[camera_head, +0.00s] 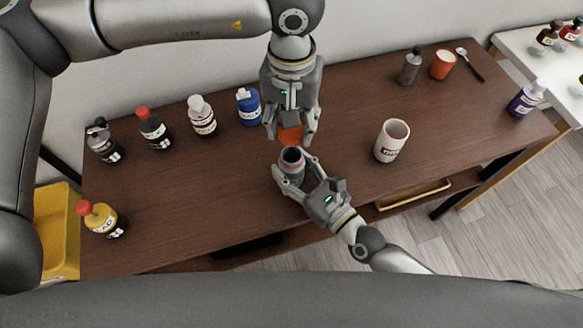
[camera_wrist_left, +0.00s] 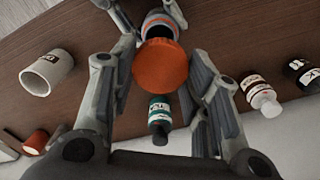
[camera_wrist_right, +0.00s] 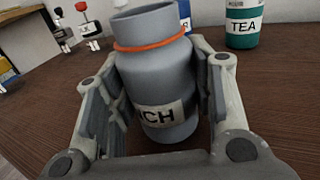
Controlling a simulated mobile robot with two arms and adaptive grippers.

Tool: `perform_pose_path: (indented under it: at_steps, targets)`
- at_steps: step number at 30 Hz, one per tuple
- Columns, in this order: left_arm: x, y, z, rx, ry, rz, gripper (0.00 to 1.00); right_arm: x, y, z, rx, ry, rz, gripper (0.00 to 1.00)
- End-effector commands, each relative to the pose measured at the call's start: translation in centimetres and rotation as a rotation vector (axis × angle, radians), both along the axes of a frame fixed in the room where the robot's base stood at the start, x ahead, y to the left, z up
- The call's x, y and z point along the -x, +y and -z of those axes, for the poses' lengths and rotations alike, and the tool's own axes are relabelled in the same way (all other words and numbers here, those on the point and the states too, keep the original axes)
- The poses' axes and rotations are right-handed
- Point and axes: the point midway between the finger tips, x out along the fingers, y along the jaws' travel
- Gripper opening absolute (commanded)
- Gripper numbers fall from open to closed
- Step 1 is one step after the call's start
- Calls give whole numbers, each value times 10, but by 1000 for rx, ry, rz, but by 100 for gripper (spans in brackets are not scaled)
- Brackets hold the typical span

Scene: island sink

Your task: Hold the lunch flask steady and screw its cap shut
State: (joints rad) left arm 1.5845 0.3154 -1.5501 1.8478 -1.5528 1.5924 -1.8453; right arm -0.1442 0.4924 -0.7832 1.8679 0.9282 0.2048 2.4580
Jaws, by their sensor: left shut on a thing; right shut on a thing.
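The lunch flask (camera_head: 292,157) is a grey jar with an orange ring round its neck and a label reading partly "CH" in the right wrist view (camera_wrist_right: 152,75). It stands upright near the front of the brown table, its mouth uncovered. My right gripper (camera_head: 293,172) is shut on its body from the front. The orange round cap (camera_head: 291,136) is between the fingers of my left gripper (camera_head: 290,130), which is shut on it. The cap is apart from the flask, above and behind it. The left wrist view shows the cap (camera_wrist_left: 161,66) covering part of the flask (camera_wrist_left: 160,24).
A teal tea bottle (camera_wrist_right: 242,24) stands behind the flask. Several bottles, including a blue one (camera_head: 248,106), line the left and back. A white mug (camera_head: 391,141) stands right of the flask; a grey bottle (camera_head: 410,66) and orange cup (camera_head: 443,64) are farther back.

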Motion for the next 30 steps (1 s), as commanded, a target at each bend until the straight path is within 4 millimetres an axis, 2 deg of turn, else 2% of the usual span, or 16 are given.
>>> perform_pose_path:
  at_steps: [5,12,15,30]
  targets:
    - [0,0,5,-1,2,0,34,0,0,0,0,0,0,6]
    - [1,0,40,-3,1,0,34,0,0,0,0,0,0,6]
    - [1,0,48,-2,1,0,34,0,0,0,0,0,0,6]
    - [0,0,50,-3,-2,0,34,0,0,0,0,0,0,6]
